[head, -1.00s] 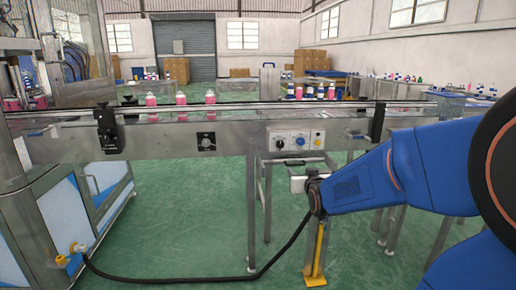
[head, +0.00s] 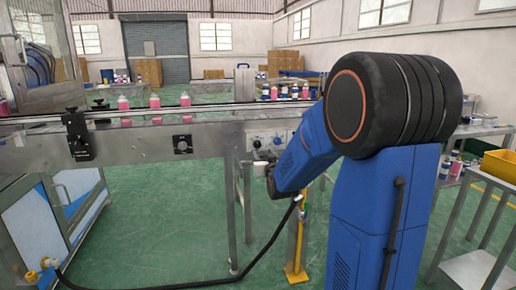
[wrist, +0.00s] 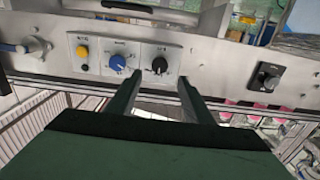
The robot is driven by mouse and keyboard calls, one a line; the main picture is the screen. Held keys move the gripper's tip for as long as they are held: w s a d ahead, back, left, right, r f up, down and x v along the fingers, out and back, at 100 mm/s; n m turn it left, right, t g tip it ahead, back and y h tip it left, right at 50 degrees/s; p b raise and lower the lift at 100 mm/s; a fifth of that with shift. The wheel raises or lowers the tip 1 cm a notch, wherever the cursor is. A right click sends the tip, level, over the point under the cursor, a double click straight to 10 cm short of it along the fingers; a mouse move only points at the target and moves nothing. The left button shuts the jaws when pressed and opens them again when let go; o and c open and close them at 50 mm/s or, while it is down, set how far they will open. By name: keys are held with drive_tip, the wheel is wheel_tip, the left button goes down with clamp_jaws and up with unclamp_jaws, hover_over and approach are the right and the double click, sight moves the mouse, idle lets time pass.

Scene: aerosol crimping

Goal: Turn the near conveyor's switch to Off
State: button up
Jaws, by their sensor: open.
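The near conveyor (head: 110,147) runs across the head view, its steel side facing me. A white control panel on it shows in the wrist view with a black knob (wrist: 159,64), a blue knob (wrist: 117,63) and a yellow button (wrist: 83,52). In the head view my arm partly covers this panel (head: 256,142). A separate black rotary switch (head: 182,144) sits further left; it also shows at the right of the wrist view (wrist: 267,77). My gripper (wrist: 157,88) is open and empty, its fingertips on either side below the black knob. Contact cannot be told.
Pink-bodied bottles (head: 155,105) stand on the conveyor. A black clamp bracket (head: 77,135) is at its left. A yellow post (head: 297,245) stands below the panel, and a black hose (head: 170,286) crosses the floor. A cart with a yellow bin (head: 499,163) is at right.

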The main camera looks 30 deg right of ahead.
sight(258, 145)
drive_tip(key=x, duration=0.9)
drive_tip(key=shift+f, duration=0.1)
drive_tip(key=c, duration=1.1)
